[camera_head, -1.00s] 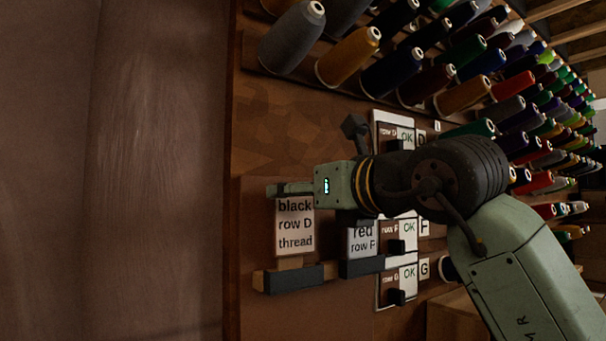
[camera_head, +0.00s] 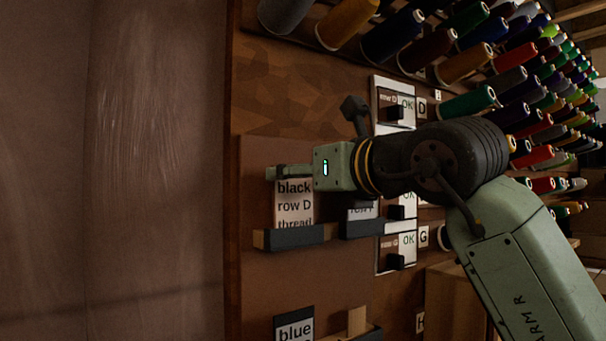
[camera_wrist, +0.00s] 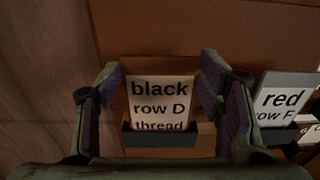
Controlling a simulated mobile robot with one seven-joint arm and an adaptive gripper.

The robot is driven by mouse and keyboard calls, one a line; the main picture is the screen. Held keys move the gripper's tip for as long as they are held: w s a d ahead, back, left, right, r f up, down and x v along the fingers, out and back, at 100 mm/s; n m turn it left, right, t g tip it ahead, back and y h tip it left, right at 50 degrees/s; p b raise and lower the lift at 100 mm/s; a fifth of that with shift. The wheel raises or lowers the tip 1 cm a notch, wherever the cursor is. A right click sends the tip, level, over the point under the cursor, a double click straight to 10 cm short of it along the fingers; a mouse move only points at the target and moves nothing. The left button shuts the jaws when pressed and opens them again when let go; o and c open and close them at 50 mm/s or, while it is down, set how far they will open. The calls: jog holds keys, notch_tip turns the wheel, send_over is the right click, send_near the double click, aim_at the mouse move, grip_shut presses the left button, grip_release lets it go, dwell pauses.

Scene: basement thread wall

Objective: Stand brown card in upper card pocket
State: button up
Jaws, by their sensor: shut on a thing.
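A pale card (camera_head: 294,203) with a brownish tint reads "black row D thread". It stands upright, its lower edge hidden behind the dark front of the upper card pocket (camera_head: 290,238). In the wrist view the card (camera_wrist: 160,98) is between my two fingers, and its last line is partly cut off by the pocket's lip (camera_wrist: 160,139). My gripper (camera_head: 280,173) is at the card's top in the head view and is shut on it. In the wrist view my gripper's fingers (camera_wrist: 160,90) flank its side edges. Whether the card touches the pocket floor is hidden.
A grey-framed "red row F" card (camera_wrist: 283,104) stands in a pocket close to the right. Below, a blue card (camera_head: 294,328) stands beside a tan piece (camera_head: 357,320). OK-labelled panels (camera_head: 396,248) and thread cones (camera_head: 465,105) lie right.

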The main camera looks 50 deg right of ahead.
jog(key=shift+f, duration=0.2)
dwell(0.3)
jog(key=shift+f+b, duration=0.15)
jog(key=shift+b, duration=0.2)
jog(key=o, duration=0.9)
